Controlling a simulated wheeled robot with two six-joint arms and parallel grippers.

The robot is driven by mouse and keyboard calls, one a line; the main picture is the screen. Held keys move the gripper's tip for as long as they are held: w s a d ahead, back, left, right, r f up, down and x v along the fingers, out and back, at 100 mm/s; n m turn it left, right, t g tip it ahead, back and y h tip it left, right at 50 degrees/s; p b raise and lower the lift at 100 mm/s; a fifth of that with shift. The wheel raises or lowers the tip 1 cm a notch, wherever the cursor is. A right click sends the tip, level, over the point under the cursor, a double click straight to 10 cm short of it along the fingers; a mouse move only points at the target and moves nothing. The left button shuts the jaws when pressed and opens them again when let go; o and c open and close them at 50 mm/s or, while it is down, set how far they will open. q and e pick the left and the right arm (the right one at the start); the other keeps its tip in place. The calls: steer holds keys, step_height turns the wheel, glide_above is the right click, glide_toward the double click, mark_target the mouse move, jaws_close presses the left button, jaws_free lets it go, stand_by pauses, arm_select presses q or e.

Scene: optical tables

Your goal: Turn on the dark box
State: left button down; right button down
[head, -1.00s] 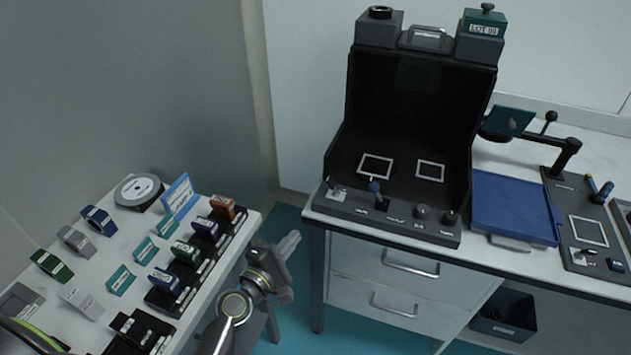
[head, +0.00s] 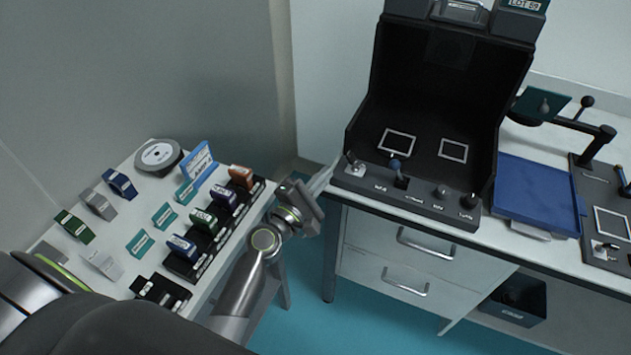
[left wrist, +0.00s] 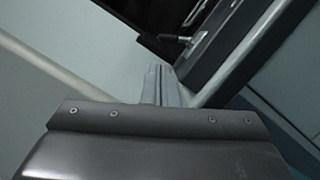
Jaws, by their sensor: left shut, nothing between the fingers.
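The dark box (head: 436,100) stands on the table at the upper right of the head view, its black interior open to the front. My left gripper (head: 326,180) is shut and empty, just left of the panel's left end. In the left wrist view the closed fingers (left wrist: 160,86) point toward a metal lever (left wrist: 176,39) on a dark surface. My right gripper is not in view.
A side table at the left holds several coloured blocks (head: 240,177), a disc reel (head: 159,154) and a blue sign (head: 198,164). A blue tray (head: 535,195) and a jointed-arm stand (head: 560,118) are right of the box. Drawers (head: 400,250) lie below it.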

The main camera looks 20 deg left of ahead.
mark_target(336, 172)
arm_select(q)
steer(key=shift+x, duration=2.7)
steer(key=shift+d+r+m+p, duration=0.1)
steer(key=shift+r+m+p, duration=0.15)
steer(key=shift+m+p, duration=0.35)
steer(key=shift+r+m+p, duration=0.1)
steer(key=shift+m+p, duration=0.2)
steer(key=m+p, duration=0.1)
steer(key=d+r+m+g+p, duration=0.1)
steer(key=m+p, duration=0.1)
steer(key=shift+r+m, duration=0.2)
steer(key=shift+m, duration=0.1)
steer(key=m+p, duration=0.1)
steer(key=d+m+g+p, duration=0.1)
steer(key=m, duration=0.1)
steer(key=shift+d+r, duration=0.15)
steer(key=shift+r, duration=0.2)
steer(key=shift+d+f+m, duration=0.1)
steer(key=shift+f+m, duration=0.05)
steer(key=shift+m, duration=0.25)
steer(key=shift+s, duration=0.1)
